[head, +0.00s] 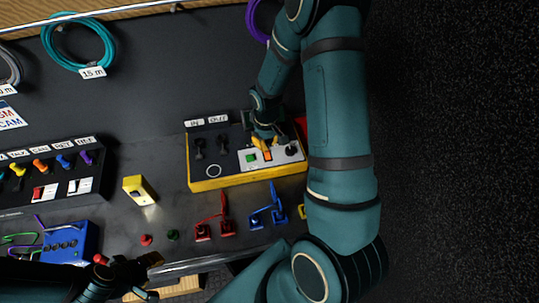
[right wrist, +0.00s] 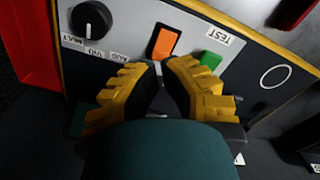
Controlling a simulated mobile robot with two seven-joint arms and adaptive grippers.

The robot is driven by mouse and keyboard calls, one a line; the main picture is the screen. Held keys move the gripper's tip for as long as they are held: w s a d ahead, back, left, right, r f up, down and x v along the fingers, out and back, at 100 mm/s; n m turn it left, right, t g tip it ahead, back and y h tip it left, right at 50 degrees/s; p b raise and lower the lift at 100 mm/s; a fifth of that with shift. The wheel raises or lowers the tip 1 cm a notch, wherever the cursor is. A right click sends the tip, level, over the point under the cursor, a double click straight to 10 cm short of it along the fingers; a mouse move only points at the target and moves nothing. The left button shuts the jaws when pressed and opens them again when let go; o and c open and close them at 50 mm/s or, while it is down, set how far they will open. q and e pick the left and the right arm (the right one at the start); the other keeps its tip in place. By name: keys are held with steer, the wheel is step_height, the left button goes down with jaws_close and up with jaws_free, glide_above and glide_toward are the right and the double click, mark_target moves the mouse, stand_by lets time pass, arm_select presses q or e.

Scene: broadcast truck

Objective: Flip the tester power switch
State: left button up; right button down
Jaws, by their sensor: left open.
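The tester (head: 200,180) is a dark-topped box with yellow edges on the bench. Its light panel carries an orange rocker switch (head: 267,154), a green button (head: 251,158) and a black knob (head: 292,150). The right wrist view shows the orange switch (right wrist: 164,42), the green button (right wrist: 210,60) by a TEST label, and the knob (right wrist: 91,19) up close. My right gripper (head: 266,143) is over the panel, its yellow-padded fingertips (right wrist: 160,67) drawn together and empty just short of the orange switch. Contact cannot be told. My left gripper (head: 143,277) is open and empty at the bench's front edge.
A yellow block (head: 139,190) stands left of the tester. Red (head: 211,220) and blue (head: 267,213) clip-like parts lie in front of it. A switch panel (head: 50,170) and a blue box (head: 70,243) are further left. A red object (right wrist: 28,60) adjoins the tester.

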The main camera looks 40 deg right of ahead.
steer(key=shift+f+b, duration=1.3)
steer(key=shift+f, duration=0.3)
stand_by(0.7)
steer(key=shift+r, duration=0.15)
steer(key=shift+r+p, duration=2.5)
steer(key=shift+r, duration=0.95)
steer(key=shift+f, duration=0.1)
